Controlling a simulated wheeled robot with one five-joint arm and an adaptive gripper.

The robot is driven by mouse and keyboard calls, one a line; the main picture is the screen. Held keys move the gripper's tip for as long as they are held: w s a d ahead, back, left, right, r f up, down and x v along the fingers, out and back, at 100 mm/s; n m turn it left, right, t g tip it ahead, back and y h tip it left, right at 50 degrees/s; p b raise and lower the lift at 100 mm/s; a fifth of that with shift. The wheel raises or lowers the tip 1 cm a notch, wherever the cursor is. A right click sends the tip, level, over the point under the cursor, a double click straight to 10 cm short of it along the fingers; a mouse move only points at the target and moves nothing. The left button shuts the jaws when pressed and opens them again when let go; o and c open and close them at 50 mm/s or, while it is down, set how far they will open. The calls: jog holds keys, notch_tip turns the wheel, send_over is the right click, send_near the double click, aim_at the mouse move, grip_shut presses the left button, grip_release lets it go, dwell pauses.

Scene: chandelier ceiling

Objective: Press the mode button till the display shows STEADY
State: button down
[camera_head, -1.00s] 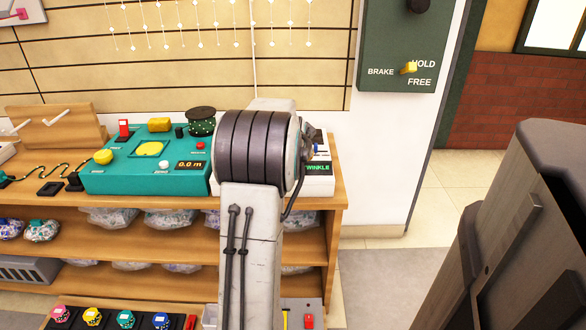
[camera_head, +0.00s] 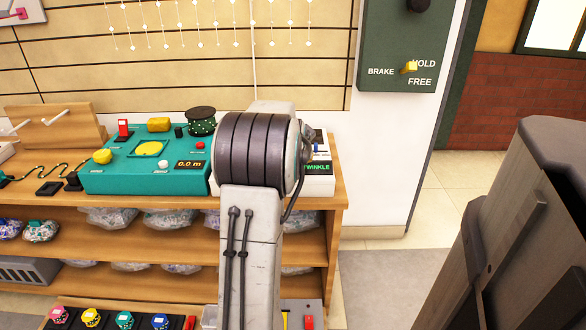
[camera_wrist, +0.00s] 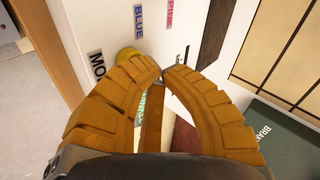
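The white control box (camera_head: 318,188) stands at the right end of the wooden counter. Its display (camera_head: 317,169) reads TWINKLE in green in the head view. The display is mostly hidden behind the fingers there. My gripper (camera_wrist: 161,72) has its two orange-brown fingertips together, with nothing seen between them. The tips appear close to the box face near the yellow button; I cannot tell whether they touch it. My arm hides the gripper in the head view.
A teal machine (camera_head: 110,178) with a 0.0 m readout stands left of my arm. BLUE (camera_wrist: 139,18) and PINK (camera_wrist: 170,14) labels are on the box face. A green brake panel (camera_head: 385,45) hangs on the wall at right. Bare floor lies right of the counter (camera_head: 340,190).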

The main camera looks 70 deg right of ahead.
jog(key=shift+f+b, duration=0.5)
jog(key=shift+f, duration=0.1)
dwell(0.6)
jog(key=shift+r, duration=0.1)
jog(key=shift+r+p, duration=0.75)
jog(key=shift+r, duration=0.15)
jog(key=shift+r+p, duration=1.9)
jog(key=shift+r, duration=0.65)
